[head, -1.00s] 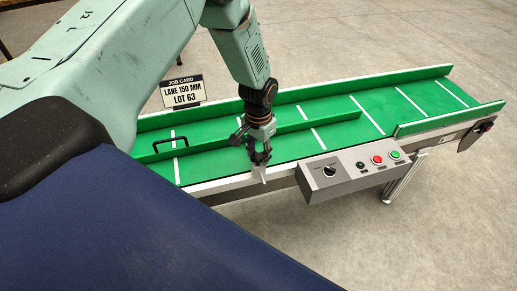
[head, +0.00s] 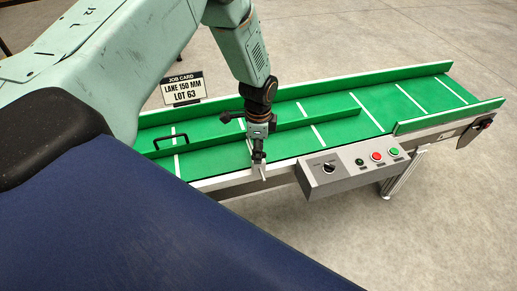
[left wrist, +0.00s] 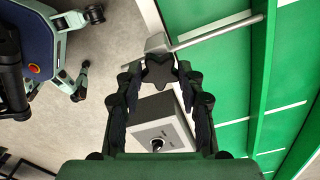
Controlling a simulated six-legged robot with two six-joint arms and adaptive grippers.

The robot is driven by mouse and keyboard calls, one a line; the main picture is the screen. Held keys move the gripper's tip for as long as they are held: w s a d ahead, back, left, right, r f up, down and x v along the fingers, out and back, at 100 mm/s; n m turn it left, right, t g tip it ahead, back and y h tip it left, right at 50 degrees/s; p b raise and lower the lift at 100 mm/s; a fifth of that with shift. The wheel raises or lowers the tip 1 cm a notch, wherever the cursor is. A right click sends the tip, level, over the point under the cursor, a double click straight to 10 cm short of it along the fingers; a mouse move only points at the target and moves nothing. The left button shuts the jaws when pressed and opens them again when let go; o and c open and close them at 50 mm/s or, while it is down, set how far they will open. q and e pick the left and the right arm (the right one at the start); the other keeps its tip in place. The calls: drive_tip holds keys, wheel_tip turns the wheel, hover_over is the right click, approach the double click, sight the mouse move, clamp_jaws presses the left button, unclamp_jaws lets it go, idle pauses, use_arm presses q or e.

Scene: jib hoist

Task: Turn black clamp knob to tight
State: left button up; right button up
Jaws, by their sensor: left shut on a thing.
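The black clamp knob (left wrist: 158,72) shows in the left wrist view as a dark star shape between my left fingers. It sits by a grey clamp block (left wrist: 156,43) with a metal rod (left wrist: 215,32) running out to the right over the green belt. My left gripper (left wrist: 160,76) is shut on the knob, with a finger on each side. In the head view my left gripper (head: 258,160) points down at the near edge of the conveyor and hides the knob. I cannot read any tight mark. My right gripper is not in view.
The green conveyor (head: 375,108) has a long guide rail (head: 310,120) along it. A grey control box (head: 345,177) with a selector and buttons stands right of the gripper. A job card (head: 183,89) reads lane 150 mm, lot 63. Floor in front is clear.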

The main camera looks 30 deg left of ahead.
use_arm(q)
drive_tip(key=m, duration=0.6)
drive_tip(key=shift+b, duration=0.4)
drive_tip(key=m+b, duration=0.1)
drive_tip(key=m, duration=0.5)
drive_tip(key=shift+m, duration=0.4)
drive_tip(key=o, duration=1.2)
drive_tip(key=shift+c, duration=0.2)
wheel_tip(320, 180, up, 12)
